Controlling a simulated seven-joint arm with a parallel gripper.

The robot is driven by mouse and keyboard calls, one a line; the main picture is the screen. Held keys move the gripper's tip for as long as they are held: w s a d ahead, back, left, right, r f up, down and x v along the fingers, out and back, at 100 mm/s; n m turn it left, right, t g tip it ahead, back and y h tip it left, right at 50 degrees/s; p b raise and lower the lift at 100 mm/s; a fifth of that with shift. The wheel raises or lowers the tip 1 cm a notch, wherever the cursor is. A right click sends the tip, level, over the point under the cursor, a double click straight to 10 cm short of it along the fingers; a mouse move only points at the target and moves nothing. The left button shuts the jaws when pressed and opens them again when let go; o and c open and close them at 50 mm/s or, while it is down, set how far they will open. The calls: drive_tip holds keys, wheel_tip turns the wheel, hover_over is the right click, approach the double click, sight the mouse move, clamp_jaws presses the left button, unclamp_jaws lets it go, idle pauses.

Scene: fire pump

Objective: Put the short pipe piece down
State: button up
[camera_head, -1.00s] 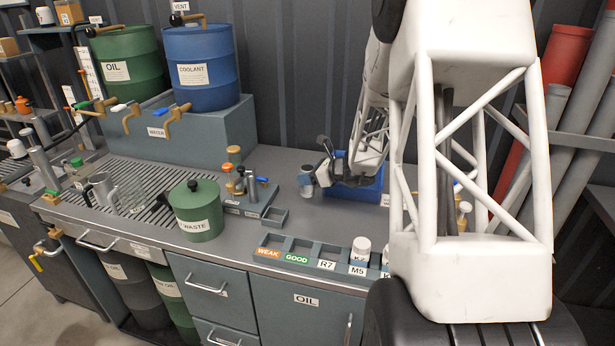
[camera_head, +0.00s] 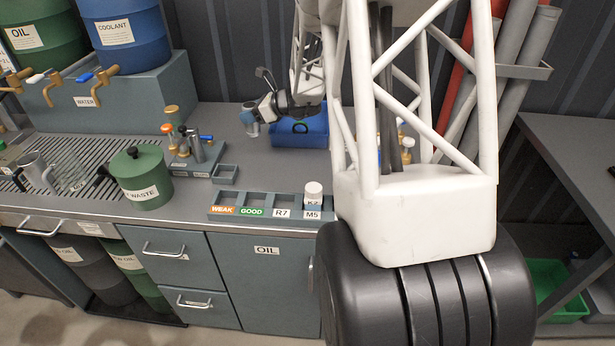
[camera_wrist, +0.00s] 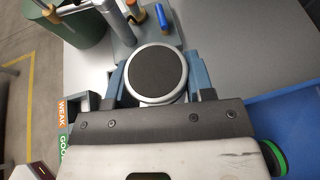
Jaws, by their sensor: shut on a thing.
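The short pipe piece (camera_head: 250,121) is a small grey cylinder, held upright at the left end of my gripper (camera_head: 262,108) in the head view. In the wrist view, the round dark end of the pipe piece (camera_wrist: 156,74), with its pale rim, sits between the two blue-grey fingers of my gripper (camera_wrist: 157,80). The fingers are shut on it from both sides. The piece is over the grey bench top (camera_head: 235,150), left of the blue bin. I cannot tell whether its lower end touches the bench.
The blue bin (camera_head: 285,138) stands right of the piece. A labelled slot rack (camera_head: 232,198) lies along the front edge, with a white-capped bottle (camera_head: 313,190). A valve block (camera_head: 190,165) and green WASTE pot (camera_head: 150,190) stand left. Bench between bin and rack is clear.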

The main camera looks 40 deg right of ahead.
wheel_tip(320, 180, up, 11)
drive_tip(key=shift+r, duration=0.1)
drive_tip(key=s+a+f+n+g+y, duration=0.2)
drive_tip(key=s+f+n+g, duration=0.3)
drive_tip(key=s+n+g, duration=0.25)
drive_tip(key=s+a+f+n+g+y, duration=0.2)
drive_tip(key=s+f+n+g+y, duration=0.15)
drive_tip(key=s+n+g, duration=0.45)
drive_tip(key=s+d+r+n+g+h, duration=0.15)
drive_tip(key=s+d+n+h, duration=0.25)
drive_tip(key=n+h, duration=0.7)
drive_tip(key=s+d+n+g+h, duration=0.3)
drive_tip(key=d+n+h, duration=0.1)
drive_tip(key=n+h, duration=0.75)
wheel_tip(320, 180, up, 7)
drive_tip(key=w+d+n+t+h, duration=0.2)
drive_tip(key=d+n+t+h, duration=0.15)
drive_tip(key=n+t, duration=0.55)
wheel_tip(320, 180, down, 11)
drive_tip(key=shift+a+h, duration=0.3)
drive_tip(key=shift+h, duration=0.05)
